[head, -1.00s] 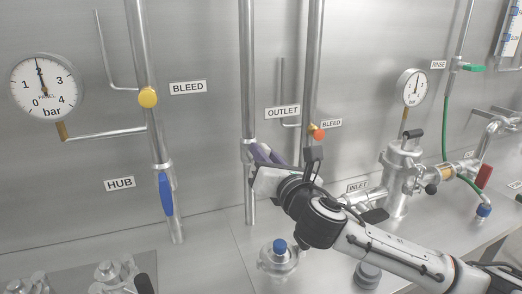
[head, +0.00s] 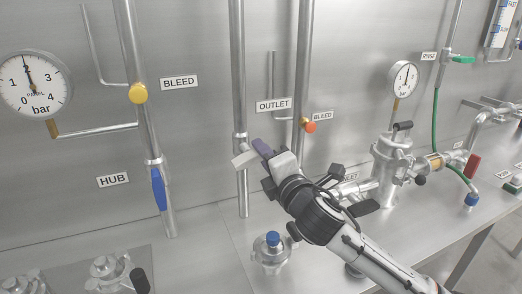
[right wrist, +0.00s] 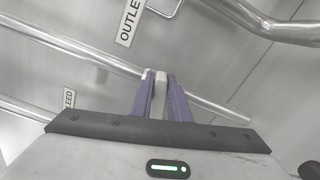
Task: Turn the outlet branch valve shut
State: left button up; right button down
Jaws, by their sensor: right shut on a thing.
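The outlet pipe (head: 238,70) runs vertically down the back panel, beside the OUTLET label (head: 273,105). A pale grey lever end (head: 243,159) shows in front of this pipe, sticking out left of my gripper's purple fingers and tilted across the pipe. My right gripper (head: 262,150) is shut on this pale lever. In the right wrist view, the purple fingers (right wrist: 160,92) close on a pale grey piece (right wrist: 160,88) between them. The valve body is mostly hidden behind the gripper. My left gripper is not in view.
A second pipe with an orange bleed knob (head: 310,127) stands right of the gripper. The HUB pipe carries a blue handle (head: 159,189) and a yellow bleed knob (head: 138,93). A blue-capped fitting (head: 272,240) stands below the gripper, and the steel filter housing (head: 392,165) is to the right.

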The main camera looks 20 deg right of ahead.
jog(key=shift+f+m, duration=0.25)
jog(key=shift+m, duration=0.5)
jog(key=shift+f+m, duration=0.2)
jog(key=shift+m, duration=0.55)
jog(key=c, duration=1.7)
grip_release()
jog(key=s, duration=0.3)
jog(key=s+b, duration=0.1)
jog(key=s, duration=0.6)
jog(key=shift+s+d, duration=0.15)
jog(key=shift+d, duration=0.1)
jog(key=shift+s, duration=0.1)
